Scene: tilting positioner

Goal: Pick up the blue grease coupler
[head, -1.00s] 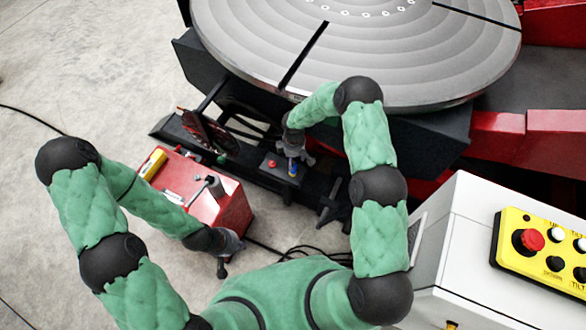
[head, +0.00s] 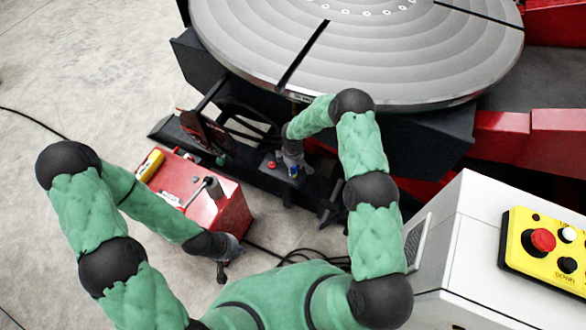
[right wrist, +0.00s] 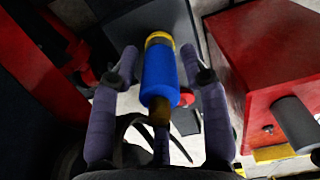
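The blue grease coupler (right wrist: 159,75) is a blue cylinder with a yellow ring at its far end and a dark brownish end toward my right gripper. In the right wrist view it lies between the spread fingers of my right gripper (right wrist: 160,92), with gaps showing on both sides. In the head view only a small blue part of the coupler (head: 293,171) shows under my right gripper (head: 291,162), at a dark box beside the turntable base. My left gripper (head: 230,249) hangs beside the red cabinet; its finger opening is unclear.
The red cabinet (head: 232,215) stands left of my right gripper, with a yellow item (head: 151,164) and tools on top. A red knob (head: 271,165) sits close to the coupler. The large grey turntable (head: 400,60) overhangs behind. A control cabinet (head: 470,240) stands at right.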

